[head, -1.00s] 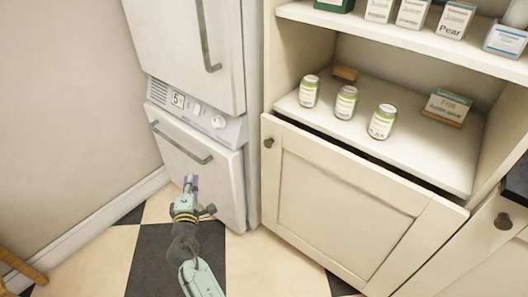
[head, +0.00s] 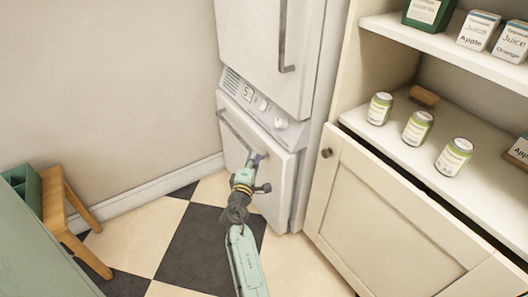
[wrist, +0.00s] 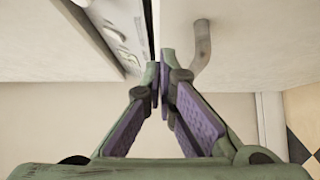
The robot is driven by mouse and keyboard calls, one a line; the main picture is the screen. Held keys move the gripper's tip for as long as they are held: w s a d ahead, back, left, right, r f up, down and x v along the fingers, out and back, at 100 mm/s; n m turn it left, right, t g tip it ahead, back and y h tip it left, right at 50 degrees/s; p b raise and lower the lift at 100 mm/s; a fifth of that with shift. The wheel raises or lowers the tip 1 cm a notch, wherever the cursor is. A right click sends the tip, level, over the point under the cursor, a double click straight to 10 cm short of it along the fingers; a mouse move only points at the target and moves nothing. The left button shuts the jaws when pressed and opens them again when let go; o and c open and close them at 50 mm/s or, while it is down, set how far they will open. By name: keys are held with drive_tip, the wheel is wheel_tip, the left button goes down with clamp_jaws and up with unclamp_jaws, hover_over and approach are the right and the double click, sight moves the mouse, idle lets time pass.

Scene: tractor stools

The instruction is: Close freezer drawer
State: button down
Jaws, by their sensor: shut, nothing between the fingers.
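The freezer drawer (head: 259,174) is the white lower front of the fridge, with a dark bar handle (head: 240,135) along its top. Its front stands slightly proud of the panel above it. My gripper (head: 257,157) is shut and empty, with its fingertips close in front of the drawer's upper part, below and right of the handle's middle. In the wrist view my gripper (wrist: 162,75) points at a pale surface, with part of the grey handle (wrist: 202,45) just right of the fingertips. I cannot tell whether the fingertips touch the drawer.
A cream cabinet (head: 385,222) with a round knob stands right of the fridge, its shelf holding several cans. A wooden stool (head: 62,205) and a green surface (head: 35,255) are at the left. Checkered floor lies open before the fridge.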

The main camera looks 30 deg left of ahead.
sight(273, 150)
drive_tip(key=shift+w+d+p, duration=0.2)
drive_tip(key=shift+w+d, duration=0.05)
drive_tip(key=shift+w, duration=0.4)
drive_tip(key=shift+w+d+p, duration=0.2)
drive_tip(key=shift+w+d, duration=0.05)
drive_tip(key=shift+w, duration=0.45)
drive_tip(key=shift+w+d+p, duration=0.2)
drive_tip(key=shift+w+d, duration=0.05)
drive_tip(key=shift+w, duration=0.4)
drive_tip(key=w, duration=0.1)
drive_tip(key=w+d, duration=0.1)
drive_tip(key=w, duration=0.2)
drive_tip(key=shift+d, duration=0.35)
